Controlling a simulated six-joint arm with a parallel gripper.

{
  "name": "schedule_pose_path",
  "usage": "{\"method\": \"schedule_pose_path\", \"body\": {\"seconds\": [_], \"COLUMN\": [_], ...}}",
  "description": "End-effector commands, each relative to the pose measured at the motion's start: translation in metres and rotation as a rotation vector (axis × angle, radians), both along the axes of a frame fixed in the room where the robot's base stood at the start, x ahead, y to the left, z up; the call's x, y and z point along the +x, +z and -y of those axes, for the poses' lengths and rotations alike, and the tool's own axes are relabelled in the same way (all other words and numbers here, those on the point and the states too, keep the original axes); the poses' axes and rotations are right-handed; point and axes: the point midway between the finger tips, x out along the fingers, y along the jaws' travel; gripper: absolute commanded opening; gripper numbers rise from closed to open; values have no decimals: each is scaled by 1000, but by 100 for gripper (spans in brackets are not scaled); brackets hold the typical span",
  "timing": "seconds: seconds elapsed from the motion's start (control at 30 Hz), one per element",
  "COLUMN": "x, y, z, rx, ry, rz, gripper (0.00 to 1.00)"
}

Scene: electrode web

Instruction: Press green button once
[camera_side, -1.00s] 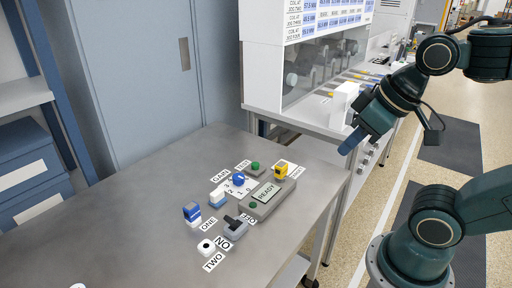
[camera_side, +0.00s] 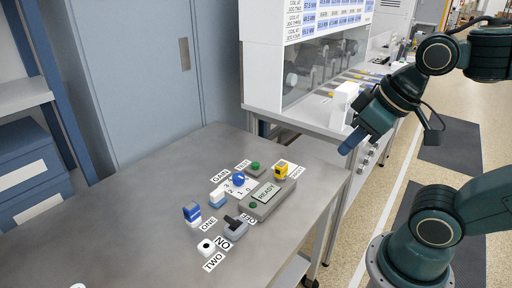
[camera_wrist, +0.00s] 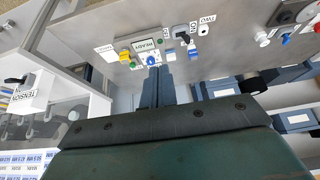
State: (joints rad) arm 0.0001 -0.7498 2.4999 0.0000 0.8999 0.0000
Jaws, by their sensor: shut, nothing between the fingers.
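The green button (camera_side: 255,167) sits on a small grey base by the TEST label, at the back of the control group on the grey table. In the wrist view a green button (camera_wrist: 132,65) shows left of the blue knob. My gripper (camera_side: 346,150) is shut and empty, off the table's right edge, well apart from the button. In the wrist view its fingers (camera_wrist: 157,88) point toward the controls.
Near the button are a blue knob (camera_side: 238,179), a yellow control (camera_side: 281,168), a READY display box (camera_side: 266,195) with a small green spot, a black lever (camera_side: 235,226) and blue-white switches (camera_side: 192,213). A white machine (camera_side: 270,60) stands behind.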

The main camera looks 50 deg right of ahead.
Motion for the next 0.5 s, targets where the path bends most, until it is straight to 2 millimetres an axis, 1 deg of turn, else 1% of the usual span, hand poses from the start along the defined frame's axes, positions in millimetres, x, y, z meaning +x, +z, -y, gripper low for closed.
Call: {"method": "schedule_pose_path", "body": {"seconds": [0.17,0.27,0.37,0.5], "x": [5,12,23,43], "y": [1,2,3,5], "z": [0,1,2,4], "rx": [2,6,12,24], "ry": [-4,-11,-20,-37], "rz": [1,4,7,16], "gripper": [0,0,0,0]}}
